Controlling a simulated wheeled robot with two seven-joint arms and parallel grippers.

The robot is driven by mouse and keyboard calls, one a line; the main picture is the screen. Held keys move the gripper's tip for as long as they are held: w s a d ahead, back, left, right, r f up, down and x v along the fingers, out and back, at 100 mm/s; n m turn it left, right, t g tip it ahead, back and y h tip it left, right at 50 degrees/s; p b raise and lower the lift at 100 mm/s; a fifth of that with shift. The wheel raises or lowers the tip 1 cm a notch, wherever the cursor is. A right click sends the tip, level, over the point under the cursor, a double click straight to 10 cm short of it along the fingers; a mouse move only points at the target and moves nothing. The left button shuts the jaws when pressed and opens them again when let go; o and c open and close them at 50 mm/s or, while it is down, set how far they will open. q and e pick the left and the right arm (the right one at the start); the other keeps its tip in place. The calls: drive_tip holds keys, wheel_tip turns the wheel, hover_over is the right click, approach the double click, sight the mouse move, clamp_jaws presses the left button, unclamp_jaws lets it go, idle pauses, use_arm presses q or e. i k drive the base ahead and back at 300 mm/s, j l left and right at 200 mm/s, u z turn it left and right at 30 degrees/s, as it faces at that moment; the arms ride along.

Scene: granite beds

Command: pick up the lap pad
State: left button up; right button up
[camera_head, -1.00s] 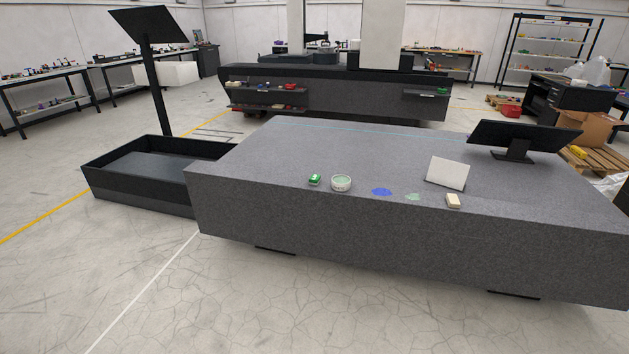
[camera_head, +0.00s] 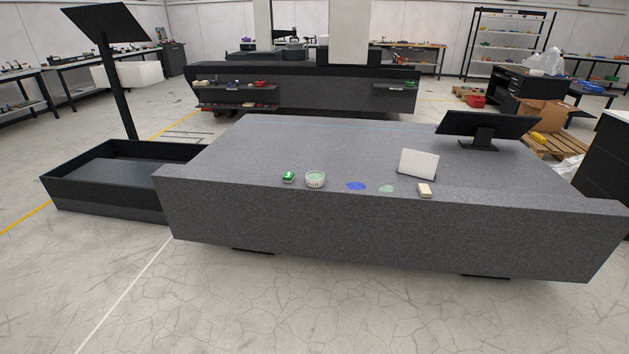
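A large grey granite bed (camera_head: 300,145) fills the middle of the view. Small things lie along its near edge: a green block (camera_head: 288,176) with a light mark, a round white tub (camera_head: 315,179) with pale green contents, and a beige block (camera_head: 424,190) at the right. I cannot tell for sure which of the two blocks is the lap pad. Neither of my grippers shows, and nothing touches these things.
A blue patch (camera_head: 356,185) and a pale green patch (camera_head: 387,188) lie between tub and beige block. A white tilted card (camera_head: 418,164) and a black monitor (camera_head: 485,125) stand behind. A black trough (camera_head: 125,165) is at the left. The floor in front is clear.

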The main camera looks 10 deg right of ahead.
sight(288, 177)
drive_tip(key=i+j+z, duration=0.75)
drive_tip(key=i+j, duration=0.2)
drive_tip(key=j, duration=0.25)
